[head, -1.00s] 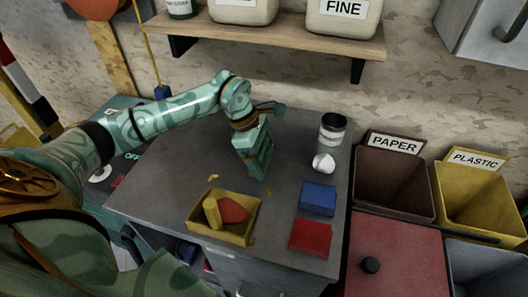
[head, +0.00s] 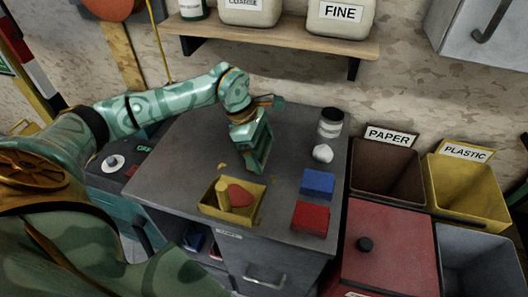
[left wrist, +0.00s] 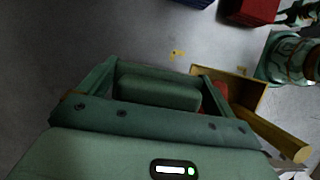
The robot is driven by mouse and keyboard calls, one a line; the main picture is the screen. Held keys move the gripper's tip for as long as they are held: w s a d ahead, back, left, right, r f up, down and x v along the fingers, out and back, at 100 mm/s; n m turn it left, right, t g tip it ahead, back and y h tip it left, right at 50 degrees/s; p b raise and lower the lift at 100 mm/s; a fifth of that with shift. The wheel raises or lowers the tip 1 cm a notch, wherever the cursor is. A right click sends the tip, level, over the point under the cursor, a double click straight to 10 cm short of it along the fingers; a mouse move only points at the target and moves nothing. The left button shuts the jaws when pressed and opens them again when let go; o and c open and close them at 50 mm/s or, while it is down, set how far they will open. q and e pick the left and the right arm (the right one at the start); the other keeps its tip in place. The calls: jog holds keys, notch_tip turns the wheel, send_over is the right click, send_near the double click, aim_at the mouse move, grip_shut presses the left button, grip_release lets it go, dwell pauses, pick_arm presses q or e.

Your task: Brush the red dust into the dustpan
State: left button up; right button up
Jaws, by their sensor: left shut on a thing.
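A yellow open tray (head: 206,212), which looks like the dustpan, lies on the grey bench top. A red mound (head: 240,195) and a yellow cylinder (head: 223,195), perhaps the pan's handle, show at it. My left gripper (head: 262,165) points down just behind the tray. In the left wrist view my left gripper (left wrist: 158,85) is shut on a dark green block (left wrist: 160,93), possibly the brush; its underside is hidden. That view also shows the tray (left wrist: 248,88), partly covered by the gripper. My right gripper is not in view.
Small yellow bits (head: 221,166) lie behind the tray. A blue block (head: 318,183), red block (head: 310,218), white lump (head: 322,153) and jar (head: 331,123) stand at the bench's right. Bins (head: 386,172) stand beyond its right edge. The bench's back left is clear.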

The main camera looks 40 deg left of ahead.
aim_at(264, 141)
pick_arm(q)
notch_tip(264, 141, up, 2)
jog(key=shift+s+r+p, duration=0.1)
jog(key=shift+r+p, duration=0.05)
jog(key=shift+p, duration=0.35)
jog(key=shift+r+p, duration=0.8)
jog(key=shift+r, duration=0.2)
